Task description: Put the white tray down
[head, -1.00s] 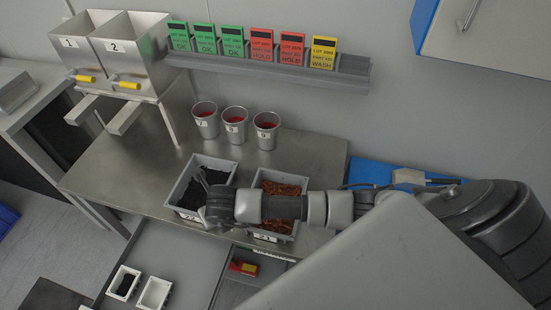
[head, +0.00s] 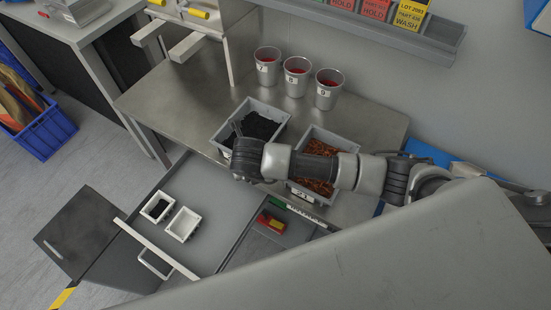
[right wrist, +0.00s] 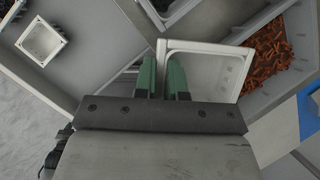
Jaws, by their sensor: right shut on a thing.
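A white tray (right wrist: 205,48) with a raised rim shows in the right wrist view. My right gripper (right wrist: 163,78) has its green fingers on either side of the tray's near-left wall and is shut on it. The tray looks empty where I see inside; part is cut off behind the gripper body. In the head view the right hand (head: 250,160) is over the front edge of the bench by the grey bins, and the held tray is hidden there. Two other small white trays lie in the open drawer: one with dark contents (head: 157,208), one empty (head: 184,225). My left gripper is out of view.
A grey bin of black pieces (head: 262,112) and a grey bin of rust-brown pieces (head: 324,137) stand on the steel bench (head: 185,105). Several metal cups (head: 297,78) stand behind. The drawer floor (head: 225,200) has bare room right of the small trays.

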